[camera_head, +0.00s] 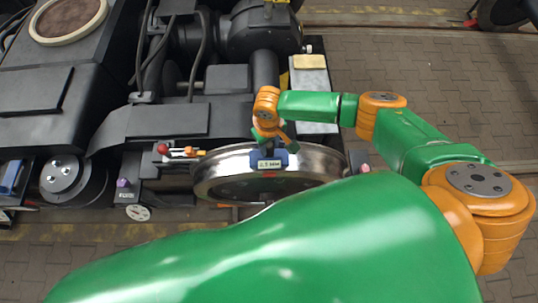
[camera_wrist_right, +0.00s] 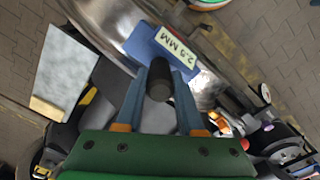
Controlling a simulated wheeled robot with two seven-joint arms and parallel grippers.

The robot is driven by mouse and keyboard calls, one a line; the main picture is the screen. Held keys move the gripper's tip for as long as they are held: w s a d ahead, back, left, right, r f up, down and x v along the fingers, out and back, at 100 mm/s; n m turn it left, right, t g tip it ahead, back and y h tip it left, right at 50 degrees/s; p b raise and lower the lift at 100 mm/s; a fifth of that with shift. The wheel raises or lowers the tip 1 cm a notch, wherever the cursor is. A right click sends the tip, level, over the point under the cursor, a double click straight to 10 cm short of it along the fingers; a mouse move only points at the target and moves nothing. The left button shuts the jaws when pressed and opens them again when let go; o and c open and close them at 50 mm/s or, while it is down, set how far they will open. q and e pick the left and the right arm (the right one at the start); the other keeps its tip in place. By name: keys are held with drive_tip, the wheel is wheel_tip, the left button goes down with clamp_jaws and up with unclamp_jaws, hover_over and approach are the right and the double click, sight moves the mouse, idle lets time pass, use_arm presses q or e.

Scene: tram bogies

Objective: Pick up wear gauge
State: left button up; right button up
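The wear gauge (camera_head: 268,162) is a blue block with a white label reading 2.5 MM and a dark round handle. It sits at the upper rim of the shiny steel wheel (camera_head: 222,163). In the right wrist view the gauge (camera_wrist_right: 160,42) lies just beyond the fingertips, and its handle stands between them. My right gripper (camera_head: 268,133) is above the gauge in the head view. In the right wrist view its fingers (camera_wrist_right: 164,80) flank the handle on both sides and appear closed on it. My left gripper is not in view.
The black bogie frame (camera_head: 150,120) with cables fills the left and middle. A red-and-orange item (camera_head: 180,151) lies left of the wheel. A pale plate (camera_head: 310,90) is behind and right of the gauge. My green arm links cover the foreground. Open paving (camera_head: 430,75) lies to the right.

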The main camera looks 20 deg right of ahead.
clamp_jaws()
idle(1.1)
